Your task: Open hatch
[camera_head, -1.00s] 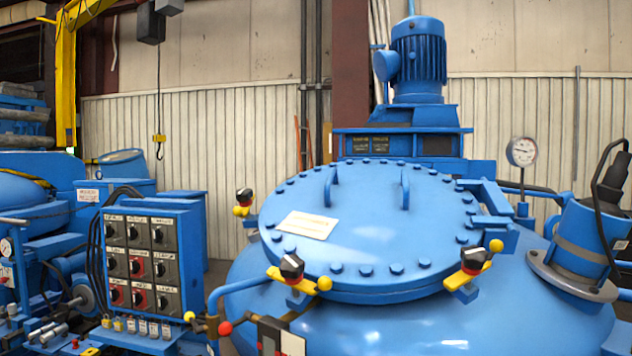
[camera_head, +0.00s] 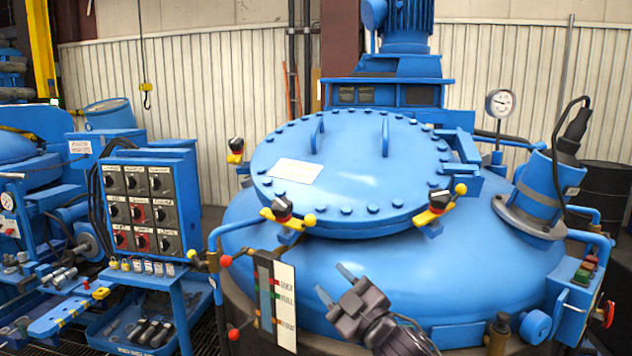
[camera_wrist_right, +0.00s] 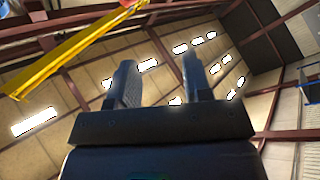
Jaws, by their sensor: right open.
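The hatch (camera_head: 350,175) is a round blue lid with bolts around its rim and two upright handles (camera_head: 385,138) on top. It lies shut on the blue furnace vessel (camera_head: 390,265). Yellow clamps with black knobs sit at its rim: front left (camera_head: 284,212), front right (camera_head: 440,203) and far left (camera_head: 236,150). A hinge bracket (camera_head: 462,150) is at the right rim. My right gripper (camera_head: 334,283) is in front of the vessel, below the front clamps and apart from the lid. It is open and empty; its two fingers (camera_wrist_right: 160,80) also show in the right wrist view. My left gripper is not in view.
A control panel (camera_head: 147,212) with several rotary knobs stands left of the vessel. A blue cylinder (camera_head: 542,190) and a button box (camera_head: 580,300) are at the right. A motor (camera_head: 404,25) stands behind.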

